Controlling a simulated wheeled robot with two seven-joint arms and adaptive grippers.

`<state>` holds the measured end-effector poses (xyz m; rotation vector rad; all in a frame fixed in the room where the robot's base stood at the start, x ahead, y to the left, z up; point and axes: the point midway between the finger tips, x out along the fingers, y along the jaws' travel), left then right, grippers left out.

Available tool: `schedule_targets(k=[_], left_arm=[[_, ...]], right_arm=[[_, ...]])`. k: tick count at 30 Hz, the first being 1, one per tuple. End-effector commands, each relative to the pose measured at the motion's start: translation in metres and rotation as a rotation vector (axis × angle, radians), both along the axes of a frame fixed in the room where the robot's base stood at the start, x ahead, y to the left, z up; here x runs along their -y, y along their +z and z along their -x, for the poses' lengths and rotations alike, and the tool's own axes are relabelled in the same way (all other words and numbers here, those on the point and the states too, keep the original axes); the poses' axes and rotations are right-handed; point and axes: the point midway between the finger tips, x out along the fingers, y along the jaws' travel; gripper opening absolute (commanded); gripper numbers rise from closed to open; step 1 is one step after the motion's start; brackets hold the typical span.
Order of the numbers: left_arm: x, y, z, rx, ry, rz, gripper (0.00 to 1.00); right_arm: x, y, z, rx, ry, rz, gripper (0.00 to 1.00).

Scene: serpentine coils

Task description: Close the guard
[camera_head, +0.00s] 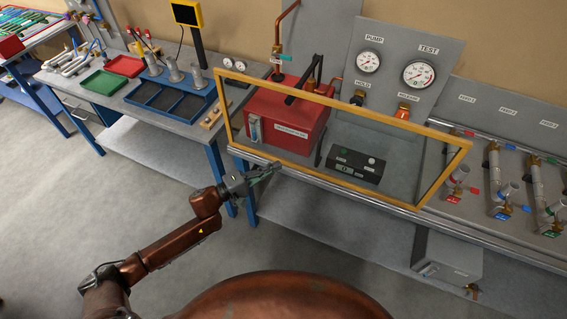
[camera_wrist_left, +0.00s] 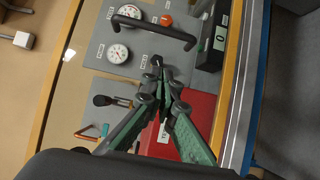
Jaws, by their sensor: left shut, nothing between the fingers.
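The guard (camera_head: 345,107) is a clear panel in a yellow frame. It stands in front of the pump station, its lower edge along the bench's front rail. A dark bar handle (camera_head: 303,80) shows in the guard area, over the red pump box (camera_head: 285,122); I cannot tell which it is fixed to. My left gripper (camera_head: 278,168) is shut and empty, near the guard's lower left edge in the head view. In the left wrist view the shut fingers (camera_wrist_left: 158,66) point at the station, with the guard's yellow frame (camera_wrist_left: 236,80) on the right. My right gripper is not in view.
Two gauges (camera_head: 420,74) stand on a grey panel behind the guard. A black display box (camera_head: 356,165) sits on the bench behind the clear panel. Pipe fittings (camera_head: 497,180) stand to the right, trays (camera_head: 125,66) to the left. The floor (camera_head: 100,220) in front is clear.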

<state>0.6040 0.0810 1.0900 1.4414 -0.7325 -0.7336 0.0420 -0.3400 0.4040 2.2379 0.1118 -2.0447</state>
Motion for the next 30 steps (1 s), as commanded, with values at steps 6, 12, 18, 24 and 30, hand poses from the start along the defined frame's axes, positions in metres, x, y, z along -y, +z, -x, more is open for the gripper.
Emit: schedule_targets(k=[6, 12, 18, 24, 30], left_arm=[[0.036, 0.001, -0.027, 0.003, 0.001, 0.001, 0.0], [0.068, 0.001, -0.05, 0.001, 0.001, 0.0, 0.0], [0.096, 0.0, -0.046, 0.001, 0.001, 0.0, 0.0], [0.106, 0.0, -0.044, 0.002, 0.003, -0.001, 0.0], [0.107, 0.0, -0.044, 0.002, 0.003, -0.001, 0.0]], right_arm=[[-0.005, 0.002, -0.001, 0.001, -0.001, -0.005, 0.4], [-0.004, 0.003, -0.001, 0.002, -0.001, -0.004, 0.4], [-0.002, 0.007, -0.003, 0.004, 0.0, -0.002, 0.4], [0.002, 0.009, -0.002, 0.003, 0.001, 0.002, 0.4], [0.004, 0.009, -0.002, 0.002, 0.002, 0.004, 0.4]])
